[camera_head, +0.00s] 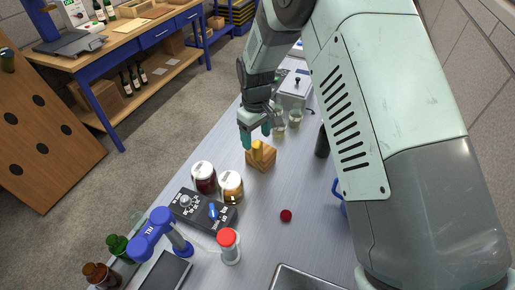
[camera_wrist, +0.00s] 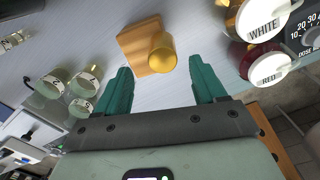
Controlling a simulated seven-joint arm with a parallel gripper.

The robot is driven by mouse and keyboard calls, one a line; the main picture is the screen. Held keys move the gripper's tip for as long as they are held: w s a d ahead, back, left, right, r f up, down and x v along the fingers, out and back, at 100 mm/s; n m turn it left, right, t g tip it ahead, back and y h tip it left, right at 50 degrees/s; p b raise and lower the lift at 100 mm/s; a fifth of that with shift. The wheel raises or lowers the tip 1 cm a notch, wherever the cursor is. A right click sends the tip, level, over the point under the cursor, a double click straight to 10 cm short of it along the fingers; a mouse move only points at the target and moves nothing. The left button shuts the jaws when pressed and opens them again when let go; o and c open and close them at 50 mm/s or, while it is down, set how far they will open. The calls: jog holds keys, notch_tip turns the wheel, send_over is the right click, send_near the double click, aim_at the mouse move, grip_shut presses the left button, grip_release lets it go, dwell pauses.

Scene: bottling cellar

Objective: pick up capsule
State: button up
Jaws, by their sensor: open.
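The capsule is a gold-yellow cylinder (camera_head: 257,148) standing on a small wooden block (camera_head: 264,160) on the grey bench. In the wrist view the capsule (camera_wrist: 163,55) stands up from the block (camera_wrist: 139,42), its rounded end towards the camera. My gripper (camera_head: 256,136) has teal fingers and is just above the capsule in the head view. In the wrist view my gripper (camera_wrist: 160,72) is open and empty, with the capsule in line with the gap, beyond the fingertips. I cannot tell how much height separates them.
Two white-lidded jars, red (camera_head: 204,177) and amber (camera_head: 230,185), stand left of the block beside a black dosing box (camera_head: 204,209). Small numbered cups (camera_wrist: 82,85) stand on the other side. A dark bottle (camera_head: 322,142) and red disc (camera_head: 286,215) are to the right.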

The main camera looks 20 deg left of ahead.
aim_at(256, 143)
jog(key=f, duration=0.5)
jog(key=shift+s+f, duration=0.2)
jog(key=c, duration=0.7)
